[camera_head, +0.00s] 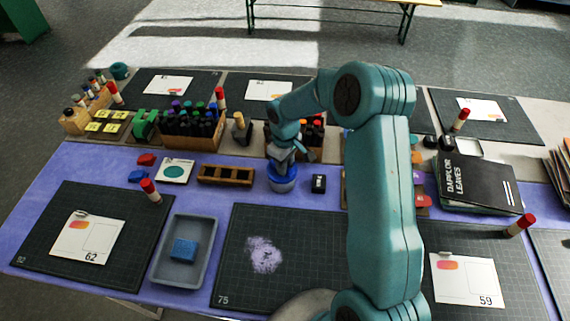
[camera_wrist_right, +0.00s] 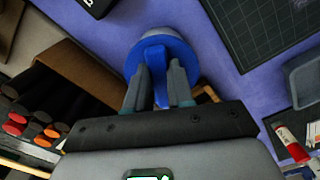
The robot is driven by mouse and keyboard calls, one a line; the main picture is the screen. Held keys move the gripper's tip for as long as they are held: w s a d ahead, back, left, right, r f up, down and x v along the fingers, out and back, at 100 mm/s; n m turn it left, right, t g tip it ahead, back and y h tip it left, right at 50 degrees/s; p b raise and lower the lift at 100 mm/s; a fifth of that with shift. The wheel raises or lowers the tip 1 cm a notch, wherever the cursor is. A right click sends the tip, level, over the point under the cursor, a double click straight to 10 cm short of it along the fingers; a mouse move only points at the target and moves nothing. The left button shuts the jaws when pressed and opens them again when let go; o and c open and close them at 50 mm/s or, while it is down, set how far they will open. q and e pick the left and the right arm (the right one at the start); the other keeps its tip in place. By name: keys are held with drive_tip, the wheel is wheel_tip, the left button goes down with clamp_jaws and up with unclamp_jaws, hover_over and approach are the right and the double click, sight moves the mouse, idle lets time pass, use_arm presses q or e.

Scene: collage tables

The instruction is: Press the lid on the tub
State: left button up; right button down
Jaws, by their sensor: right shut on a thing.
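The blue lid (camera_wrist_right: 133,62) is in the right wrist view, with its upright grip between my fingers. My right gripper (camera_wrist_right: 158,88) is shut on that grip. A pale grey-blue round part, seemingly the tub (camera_wrist_right: 157,38), shows just beyond the lid's rim. My left gripper is not in view.
A wooden slotted holder (camera_head: 225,175) is left of the tub and a small black box (camera_head: 318,184) right of it. A crate of dark bottles (camera_head: 190,130) stands behind. A grey tray (camera_head: 185,250) with a blue sponge (camera_head: 184,249) is at front left. Cutting mats lie in front.

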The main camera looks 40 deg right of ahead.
drive_tip(key=shift+c, duration=2.2)
unclamp_jaws()
drive_tip(key=shift+r+p, duration=2.15)
drive_tip(key=shift+r, duration=1.35)
clamp_jaws()
drive_tip(key=shift+f, duration=0.15)
